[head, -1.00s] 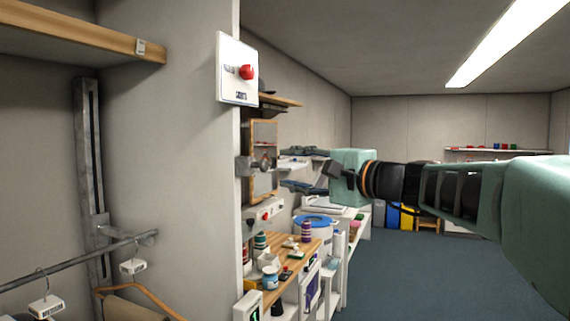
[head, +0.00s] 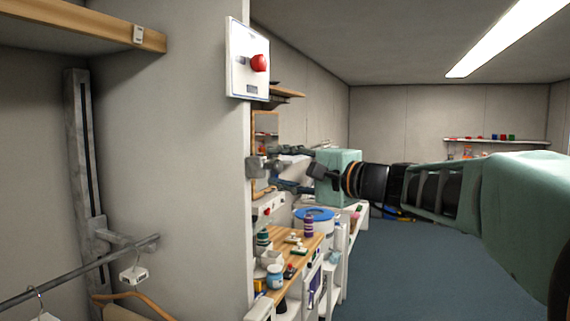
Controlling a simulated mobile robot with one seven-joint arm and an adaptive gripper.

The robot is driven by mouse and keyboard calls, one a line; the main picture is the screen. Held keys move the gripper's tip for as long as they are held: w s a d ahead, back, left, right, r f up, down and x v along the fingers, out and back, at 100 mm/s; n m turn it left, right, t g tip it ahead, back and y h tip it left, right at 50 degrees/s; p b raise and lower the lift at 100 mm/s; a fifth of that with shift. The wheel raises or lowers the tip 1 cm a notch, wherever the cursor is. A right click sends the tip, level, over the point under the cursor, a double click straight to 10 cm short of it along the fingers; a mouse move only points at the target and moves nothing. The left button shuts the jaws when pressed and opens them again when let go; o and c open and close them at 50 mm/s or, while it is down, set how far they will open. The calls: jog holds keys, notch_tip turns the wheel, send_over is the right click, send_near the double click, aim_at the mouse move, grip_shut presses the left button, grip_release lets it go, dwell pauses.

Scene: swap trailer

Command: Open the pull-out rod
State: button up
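A small grey metal fitting with a rounded end (head: 255,167) sticks out from the end of the grey wall; it looks like the pull-out rod, pushed in. My gripper (head: 274,170) comes in from the right, with its dark fingers spread one above the other. The fingertips are close to the fitting's rounded end, which appears between or just behind them. I cannot tell whether they touch it. The gripper holds nothing that I can see.
A white panel with a red knob (head: 248,60) is on the wall above. A grey rail (head: 75,272) with hangers is at lower left. A wooden worktop (head: 287,253) with bottles and jars lies below my gripper. Open blue floor (head: 410,260) is at right.

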jog(key=shift+w+a, duration=0.25)
jog(key=shift+a, duration=0.05)
jog(key=shift+c, duration=0.2)
grip_shut()
